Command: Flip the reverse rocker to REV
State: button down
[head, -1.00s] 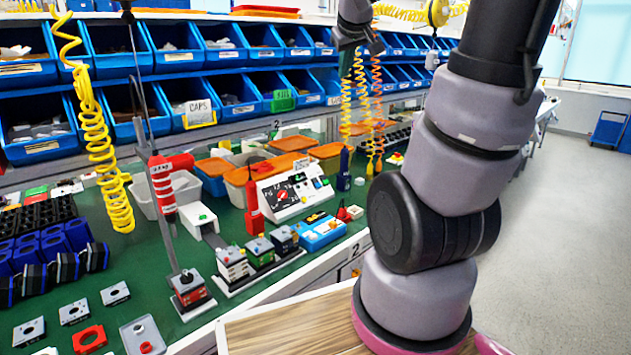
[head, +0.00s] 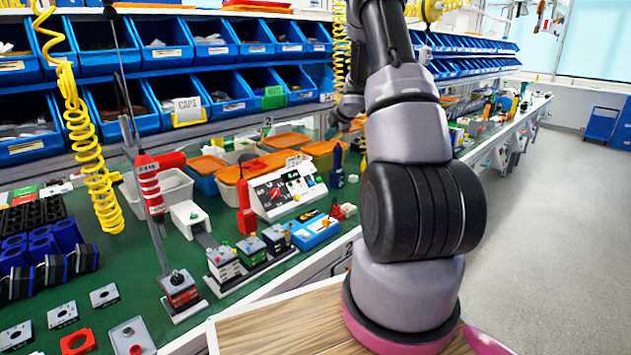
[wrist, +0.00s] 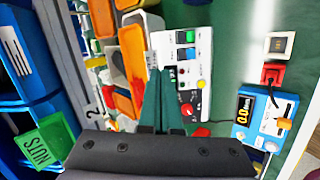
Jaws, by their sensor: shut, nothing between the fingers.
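A white sloped control panel (head: 262,207) stands on the green bench, with a red knob on a black face and several small switches and buttons. In the wrist view the panel (wrist: 205,62) shows dark, blue and green rocker-like switches along its upper part and a red knob lower down. I cannot tell which one is the reverse rocker or how it is set. My gripper (wrist: 163,76) is shut and empty, its dark green fingers covering the panel's left part in the wrist view. I cannot tell whether they touch it. In the head view my gripper (head: 337,122) is small, behind the panel.
Orange-lidded bins (head: 289,141) stand behind the panel. A blue meter box (wrist: 262,118) and a red part (wrist: 272,73) lie beside it. A red hanging screwdriver (head: 150,183) and a yellow coiled hose (head: 85,150) hang to the left. Blue bins (head: 178,92) line the back.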

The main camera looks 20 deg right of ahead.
aim_at(312, 183)
notch_tip(312, 183, down, 9)
jog(key=s+n+g+y, duration=0.1)
jog(key=n, duration=0.2)
jog(key=shift+s+g+y, duration=0.3)
jog(key=shift+y, duration=0.1)
jog(key=x, duration=1.4)
jog(key=shift+d, duration=0.15)
jog(key=shift+f, duration=0.2)
jog(key=shift+w+r, duration=0.1)
jog(key=shift+r, duration=0.05)
jog(key=shift+r, duration=0.65)
